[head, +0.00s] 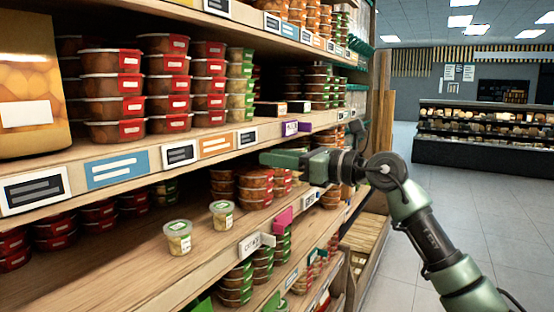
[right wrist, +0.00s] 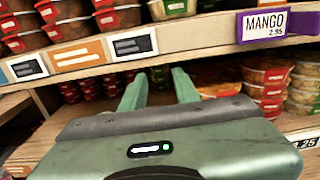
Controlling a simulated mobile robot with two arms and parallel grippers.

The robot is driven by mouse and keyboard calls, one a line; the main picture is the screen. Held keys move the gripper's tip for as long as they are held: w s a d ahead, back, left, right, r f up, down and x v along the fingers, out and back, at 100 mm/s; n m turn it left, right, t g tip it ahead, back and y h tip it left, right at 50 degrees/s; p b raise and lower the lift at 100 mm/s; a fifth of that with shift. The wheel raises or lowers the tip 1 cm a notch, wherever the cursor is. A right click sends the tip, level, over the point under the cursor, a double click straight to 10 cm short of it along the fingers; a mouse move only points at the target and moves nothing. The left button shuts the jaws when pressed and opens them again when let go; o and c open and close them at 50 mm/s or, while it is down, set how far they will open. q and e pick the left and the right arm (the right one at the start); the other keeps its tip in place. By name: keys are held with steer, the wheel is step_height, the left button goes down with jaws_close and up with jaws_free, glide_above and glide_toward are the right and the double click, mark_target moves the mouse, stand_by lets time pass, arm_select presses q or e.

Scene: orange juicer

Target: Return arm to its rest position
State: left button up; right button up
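My right arm (head: 430,240) reaches in from the right in the head view, bent at the joint near the shelf. My right gripper (head: 268,158) points left, in front of the gap between two shelf levels. In the right wrist view, its two green fingers (right wrist: 160,80) stand apart with nothing between them, so it is open and empty. Stacked tubs show behind the fingers. My left gripper is not in view.
An upper shelf edge with price tags (head: 215,145) runs just above my gripper. Two small tubs (head: 178,237) (head: 222,215) stand on the lower shelf (head: 120,270). A purple MANGO tag (right wrist: 266,25) sticks out from the shelf edge. The floor (head: 400,150) at right is clear.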

steer(key=s+d+f+n+t+h, duration=0.2)
steer(key=s+d+f+n+h, duration=0.3)
steer(key=f+n, duration=0.6)
steer(key=s+d+f+n+t+h, duration=0.25)
steer(key=d+f+n+h, duration=0.35)
steer(key=f+n, duration=0.5)
steer(key=s+d+f+n+t+h, duration=0.2)
steer(key=s+d+f+n+h, duration=0.35)
steer(key=f+n, duration=0.55)
steer(key=s+d+f+m+g, duration=0.1)
steer(key=s+f+m+g, duration=0.45)
steer(key=s+f, duration=0.75)
steer(key=s+a+f+g+y, duration=0.1)
steer(key=s+f+g, duration=0.35)
steer(key=s, duration=0.45)
steer(key=s+a+f+g+y, duration=0.15)
steer(key=s+f+g, duration=0.3)
steer(key=s, duration=0.45)
step_height(320, 180, down, 23)
steer(key=s+p, duration=0.2)
steer(key=s+d+f+g+p, duration=0.1)
steer(key=s+d+f+p, duration=0.1)
steer(key=s+f, duration=1.3)
steer(key=shift+s+d+f+g+h, duration=0.15)
steer(key=shift+s+d+g+h, duration=0.2)
steer(key=shift+s, duration=0.5)
